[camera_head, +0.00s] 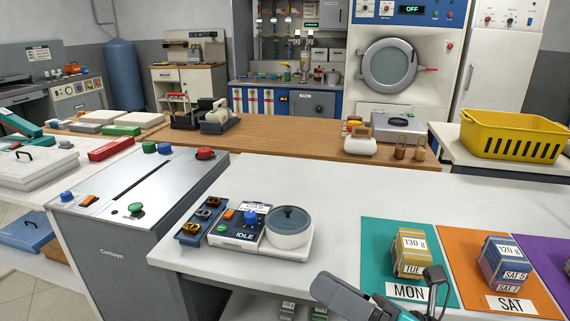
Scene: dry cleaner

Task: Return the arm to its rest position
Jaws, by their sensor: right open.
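My right gripper (386,290) shows at the bottom edge of the head view, right of centre. It is open, with nothing seen between its fingers. It is in front of the teal MON mat (377,240), which carries a box marked 130 g and TUE (410,254). Right of it, the orange SAT mat (463,242) carries boxes marked 120 g and SAT (503,260). My left gripper is not in the view.
The white counter (335,195) is bare behind the mats. A device reading IDLE with a lidded round pot (288,230) stands left of my gripper. A grey cabinet (110,262) is further left. A yellow basket (513,133) stands at the back right.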

